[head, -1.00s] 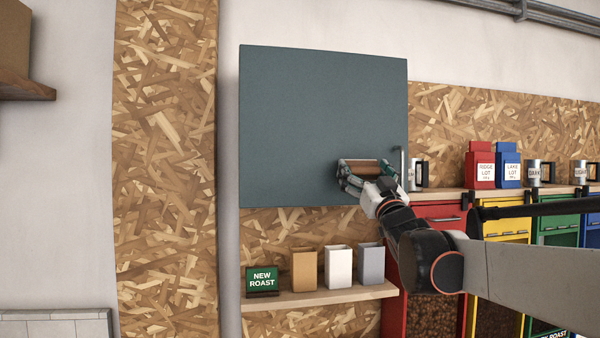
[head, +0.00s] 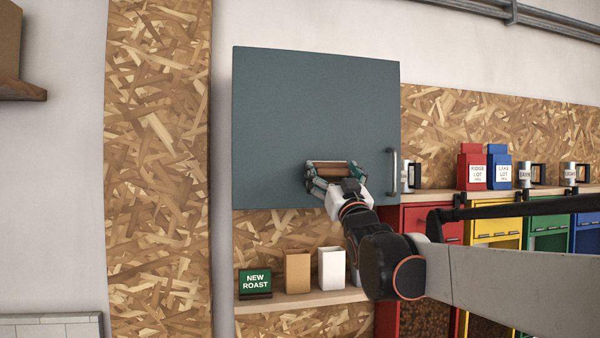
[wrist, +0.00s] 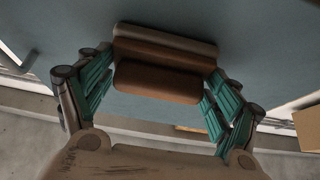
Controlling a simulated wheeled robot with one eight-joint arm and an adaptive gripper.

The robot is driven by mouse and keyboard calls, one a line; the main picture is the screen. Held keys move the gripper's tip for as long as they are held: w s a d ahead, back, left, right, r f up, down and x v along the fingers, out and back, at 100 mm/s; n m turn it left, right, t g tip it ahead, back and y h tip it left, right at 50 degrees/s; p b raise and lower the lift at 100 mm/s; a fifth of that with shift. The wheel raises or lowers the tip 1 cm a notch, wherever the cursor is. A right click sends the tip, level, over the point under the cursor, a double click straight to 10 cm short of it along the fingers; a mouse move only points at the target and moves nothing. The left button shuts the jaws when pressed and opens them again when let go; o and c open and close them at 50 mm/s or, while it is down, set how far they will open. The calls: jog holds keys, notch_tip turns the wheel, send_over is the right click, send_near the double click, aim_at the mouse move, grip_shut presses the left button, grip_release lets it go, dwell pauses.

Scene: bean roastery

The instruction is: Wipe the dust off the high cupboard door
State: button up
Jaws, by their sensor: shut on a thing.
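The high cupboard door (head: 310,105) is a flat blue-grey panel on the wall, closed, with a vertical metal handle (head: 392,172) at its lower right. No dust can be made out on it at this size. My gripper (head: 334,178) is in front of the door's lower part, left of the handle. It is shut on a brown wooden block with a greyish pad (wrist: 165,40) on its far side. In the wrist view the block (wrist: 158,82) sits between the green fingers, with its pad side at or close to the door; contact cannot be told for certain.
Below the door a shelf (head: 300,300) holds a green sign (head: 255,282), a tan bag (head: 297,272) and a white bag (head: 331,268). To the right, red and blue packs (head: 499,167) and mugs stand on a ledge above coloured bins (head: 495,230).

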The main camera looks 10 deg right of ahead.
jog(key=shift+s+a, duration=0.2)
jog(key=shift+a, duration=1)
jog(key=shift+s+a, duration=0.15)
jog(key=shift+a, duration=1)
